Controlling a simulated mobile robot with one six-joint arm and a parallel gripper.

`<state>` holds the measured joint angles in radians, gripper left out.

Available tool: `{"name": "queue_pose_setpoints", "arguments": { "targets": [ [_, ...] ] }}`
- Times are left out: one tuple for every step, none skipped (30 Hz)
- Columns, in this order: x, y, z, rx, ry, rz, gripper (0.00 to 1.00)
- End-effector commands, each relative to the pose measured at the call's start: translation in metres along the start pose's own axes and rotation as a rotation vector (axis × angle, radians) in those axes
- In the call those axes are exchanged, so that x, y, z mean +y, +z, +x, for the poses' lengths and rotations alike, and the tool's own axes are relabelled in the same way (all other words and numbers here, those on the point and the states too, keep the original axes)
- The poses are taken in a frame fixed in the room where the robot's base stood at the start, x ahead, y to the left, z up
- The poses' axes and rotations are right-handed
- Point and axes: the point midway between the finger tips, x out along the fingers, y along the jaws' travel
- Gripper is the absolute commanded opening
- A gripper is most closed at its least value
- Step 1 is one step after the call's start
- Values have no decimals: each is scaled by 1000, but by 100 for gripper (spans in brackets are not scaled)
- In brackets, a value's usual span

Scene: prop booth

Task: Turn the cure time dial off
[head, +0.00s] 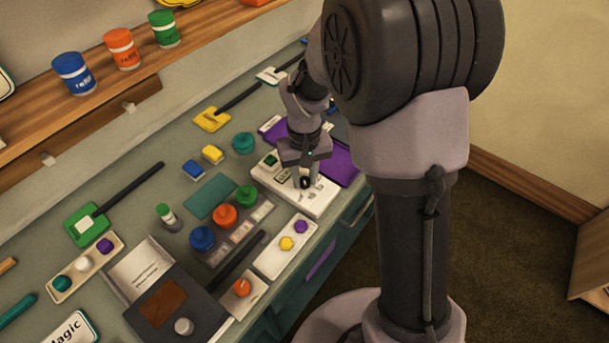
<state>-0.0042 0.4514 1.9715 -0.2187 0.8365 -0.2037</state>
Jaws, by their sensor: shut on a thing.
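A white panel (322,203) lies on the green bench near its front edge, with a small green patch and dark markings on its top. A small black dial (305,184) stands on this panel; I take it as the cure time dial, though its label is too small to read. My gripper (304,183) points down over the panel and is shut on the black dial, with a finger on either side. The fingers partly hide the dial, and I cannot tell which setting it points to.
A purple tray (343,166) lies just behind the panel. A white strip with yellow and purple knobs (286,243) and a rack with blue, orange and green lids (225,216) are close by on the left. A wooden shelf (90,107) runs along the wall.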

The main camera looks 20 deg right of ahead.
Motion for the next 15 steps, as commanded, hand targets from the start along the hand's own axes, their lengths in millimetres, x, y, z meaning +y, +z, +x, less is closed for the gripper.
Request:
{"name": "queue_pose_setpoints", "arguments": {
  "targets": [
    [0, 0, 0, 1, 0, 39, 0],
    [0, 0, 0, 1, 0, 67, 0],
    [0, 0, 0, 1, 0, 103, 0],
    [0, 0, 0, 1, 0, 130, 0],
    [0, 0, 0, 1, 0, 157, 0],
    [0, 0, 0, 1, 0, 192, 0],
    [0, 0, 0, 1, 0, 217, 0],
    [0, 0, 0, 1, 0, 240, 0],
    [0, 0, 0, 1, 0, 272, 0],
    [0, 0, 0, 1, 0, 295, 0],
    [0, 0, 0, 1, 0, 317, 0],
    [0, 0, 0, 1, 0, 345, 0],
    [0, 0, 0, 1, 0, 364, 0],
    [0, 0, 0, 0, 0, 383, 0],
    [0, 0, 0, 0, 0, 407, 0]
  ]
}}
